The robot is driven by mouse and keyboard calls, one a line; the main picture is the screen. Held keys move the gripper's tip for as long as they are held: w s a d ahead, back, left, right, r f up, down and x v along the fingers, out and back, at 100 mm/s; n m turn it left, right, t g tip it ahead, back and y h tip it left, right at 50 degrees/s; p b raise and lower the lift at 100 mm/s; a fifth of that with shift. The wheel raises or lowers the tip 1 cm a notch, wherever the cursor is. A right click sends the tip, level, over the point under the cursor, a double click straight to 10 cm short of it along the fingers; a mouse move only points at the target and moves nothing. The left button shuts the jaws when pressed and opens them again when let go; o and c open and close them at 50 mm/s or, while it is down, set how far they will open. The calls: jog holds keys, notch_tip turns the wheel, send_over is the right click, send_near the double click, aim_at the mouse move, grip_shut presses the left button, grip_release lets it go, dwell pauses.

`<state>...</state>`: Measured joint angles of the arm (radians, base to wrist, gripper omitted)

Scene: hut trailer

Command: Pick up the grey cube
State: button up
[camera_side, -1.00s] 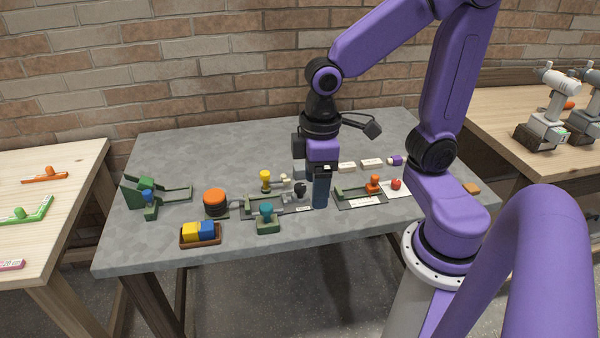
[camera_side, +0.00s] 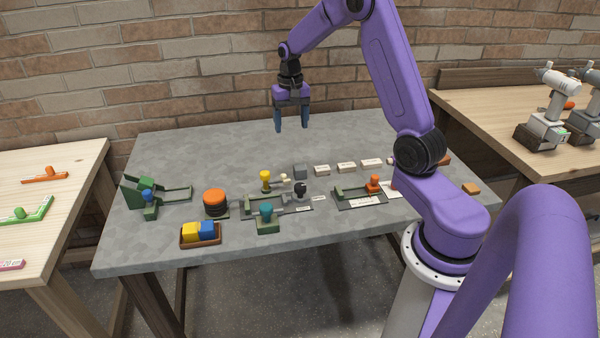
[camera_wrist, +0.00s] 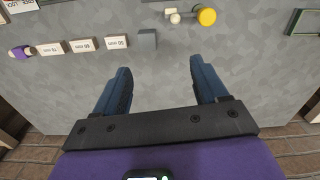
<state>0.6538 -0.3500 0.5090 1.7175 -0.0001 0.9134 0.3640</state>
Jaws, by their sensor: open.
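The grey cube (camera_side: 300,171) sits on the grey table (camera_side: 170,240), just left of a row of pale labelled blocks. In the wrist view the grey cube (camera_wrist: 147,39) shows near the top, beyond the fingertips and roughly between them. My gripper (camera_side: 292,128) is open and empty, with blue fingers pointing down, raised above the far part of the table behind the cube. In the wrist view my gripper (camera_wrist: 158,70) shows both fingers spread apart with bare table between them.
Pale labelled blocks (camera_side: 346,168) lie right of the cube. A yellow knob (camera_side: 266,180) and small white pieces (camera_side: 285,178) are to its left. Nearer the front are a black knob (camera_side: 300,189), an orange-topped cylinder (camera_side: 215,203) and a tray (camera_side: 201,242) with yellow and blue cubes. The back is clear.

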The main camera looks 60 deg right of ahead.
aim_at(300, 166)
jog(key=shift+m, duration=0.7)
jog(key=d+f, duration=0.1)
jog(key=f, duration=0.3)
jog(key=d+f, duration=0.1)
jog(key=f, duration=0.3)
jog(key=d+f, duration=0.1)
jog(key=f, duration=0.4)
jog(key=shift+d+f, duration=0.1)
jog(key=shift+d, duration=0.3)
jog(key=shift+s+d+f, duration=0.1)
jog(key=shift+s+f, duration=0.05)
jog(key=shift+f, duration=2.45)
jog(key=shift+c, duration=0.3)
jog(key=c, duration=1)
